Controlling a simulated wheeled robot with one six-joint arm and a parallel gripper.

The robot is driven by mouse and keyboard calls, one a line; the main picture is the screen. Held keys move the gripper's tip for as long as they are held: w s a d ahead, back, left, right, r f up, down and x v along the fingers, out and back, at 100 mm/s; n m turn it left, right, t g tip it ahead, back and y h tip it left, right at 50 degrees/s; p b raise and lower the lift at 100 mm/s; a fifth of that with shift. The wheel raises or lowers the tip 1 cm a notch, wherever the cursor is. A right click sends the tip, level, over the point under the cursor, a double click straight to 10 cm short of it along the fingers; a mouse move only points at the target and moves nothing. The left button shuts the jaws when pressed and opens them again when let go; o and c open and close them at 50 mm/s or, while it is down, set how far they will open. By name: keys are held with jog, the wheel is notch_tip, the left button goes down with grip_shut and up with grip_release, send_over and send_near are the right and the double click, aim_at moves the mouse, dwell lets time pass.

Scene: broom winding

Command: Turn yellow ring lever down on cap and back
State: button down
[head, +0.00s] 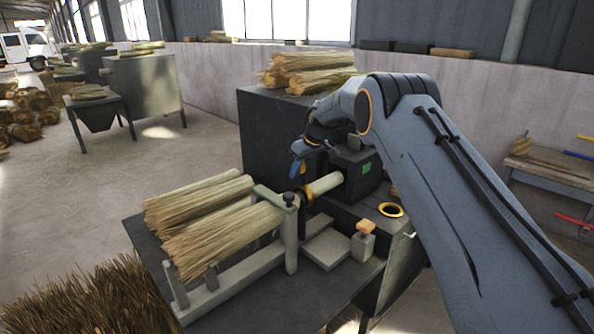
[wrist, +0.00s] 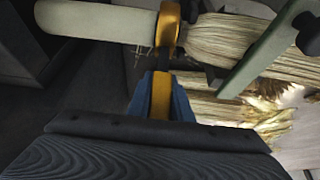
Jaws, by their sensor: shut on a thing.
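The yellow ring (wrist: 168,28) sits around the joint between a pale cylindrical handle or cap (wrist: 95,20) and the straw bundle (wrist: 232,42). Its yellow lever (wrist: 161,94) points toward the wrist camera. My gripper (wrist: 161,98) has its blue fingers closed on both sides of the lever. In the head view, my gripper (head: 299,170) reaches down from above beside the ring (head: 306,193), and the lever is mostly hidden by the fingers. The pale cylinder (head: 326,183) runs from the ring to a dark machine head (head: 357,170).
A greenish clamp bar (head: 272,196) with a black knob crosses the straw close to the ring. More straw bundles (head: 195,205) lie on the rack at left. A loose yellow ring (head: 390,209) lies on the machine at right. A dark block (head: 268,135) stands behind.

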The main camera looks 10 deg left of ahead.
jog(key=shift+a, duration=0.1)
jog(key=c, duration=1.6)
grip_release()
jog(key=shift+a, duration=0.15)
jog(key=shift+b+v, duration=1.15)
jog(key=shift+v, duration=2.8)
